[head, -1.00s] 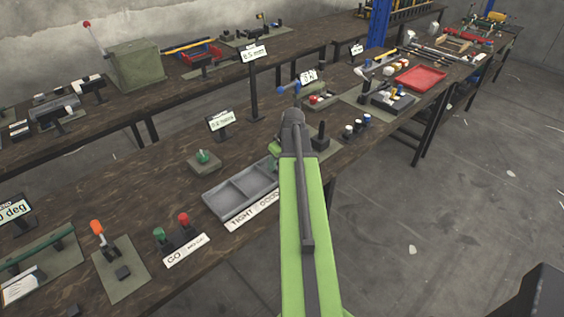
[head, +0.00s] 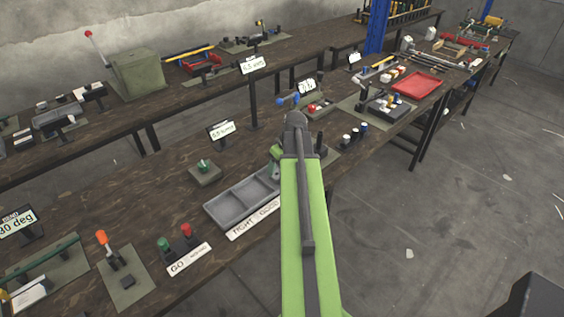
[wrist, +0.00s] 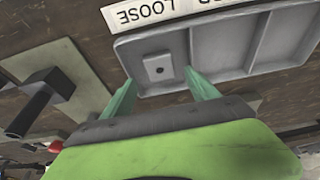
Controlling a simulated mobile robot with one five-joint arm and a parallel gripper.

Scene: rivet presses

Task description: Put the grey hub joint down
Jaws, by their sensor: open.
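The grey hub joint (wrist: 157,66), a small block with a dark hole, lies in the end compartment of the grey tray (wrist: 222,45), at the left in the wrist view. My gripper (wrist: 159,78) is open, its green fingers on either side of the joint with visible gaps. In the head view the divided tray (head: 230,207) stands near the bench's front edge. My arm hides its right end, the joint and most of my gripper there.
A label strip reading LOOSE (wrist: 160,12) runs along the tray. A green knob on a base (head: 204,166) stands behind the tray. Green and red GO buttons (head: 186,231) are left of it. A black-handled fixture (wrist: 45,90) is beside the tray in the wrist view.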

